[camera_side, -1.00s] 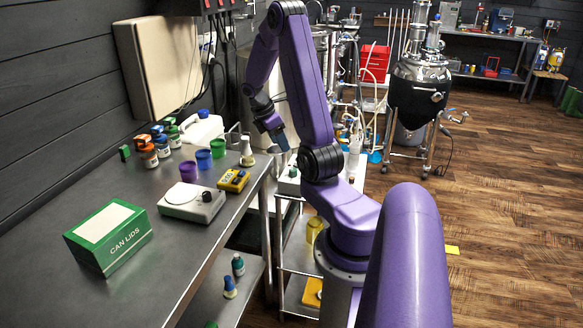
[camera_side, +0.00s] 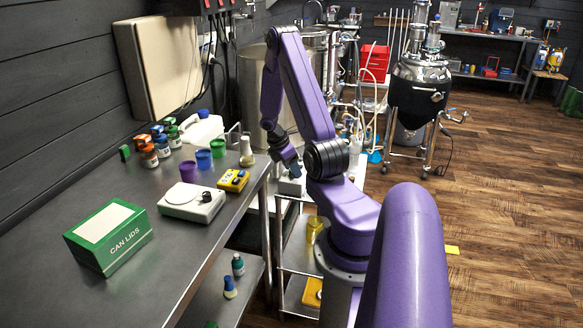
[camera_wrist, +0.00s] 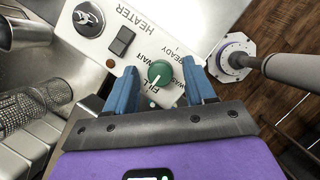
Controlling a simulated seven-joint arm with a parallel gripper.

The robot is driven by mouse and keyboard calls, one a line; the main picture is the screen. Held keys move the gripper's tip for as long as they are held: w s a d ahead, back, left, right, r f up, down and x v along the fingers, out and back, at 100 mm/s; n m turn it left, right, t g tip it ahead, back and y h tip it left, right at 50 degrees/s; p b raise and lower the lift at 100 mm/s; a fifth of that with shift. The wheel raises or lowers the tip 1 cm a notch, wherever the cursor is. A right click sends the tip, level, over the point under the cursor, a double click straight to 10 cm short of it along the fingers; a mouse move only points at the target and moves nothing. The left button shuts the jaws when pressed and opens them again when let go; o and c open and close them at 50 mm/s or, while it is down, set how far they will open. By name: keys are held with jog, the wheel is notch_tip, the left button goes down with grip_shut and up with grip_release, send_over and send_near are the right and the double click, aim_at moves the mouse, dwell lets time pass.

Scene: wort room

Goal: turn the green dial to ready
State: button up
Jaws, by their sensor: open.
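The green dial (camera_wrist: 160,73) sits on a white heater panel (camera_wrist: 118,32) in the wrist view. Its white pointer line slants to the lower left, roughly toward the lettering that looks like FILL. READY is printed above the dial in that view. My gripper (camera_wrist: 160,88) is open, with one blue finger on each side of the dial and gaps visible between. In the side view my gripper (camera_side: 291,168) is low over the white heater box (camera_side: 290,187), and the dial is hidden there.
A grey rod with a flanged end (camera_wrist: 235,57) lies close to the right finger. The steel bench (camera_side: 150,265) with cups, bottles and a CAN LIDS box (camera_side: 108,236) stands to the left.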

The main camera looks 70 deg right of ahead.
grip_shut()
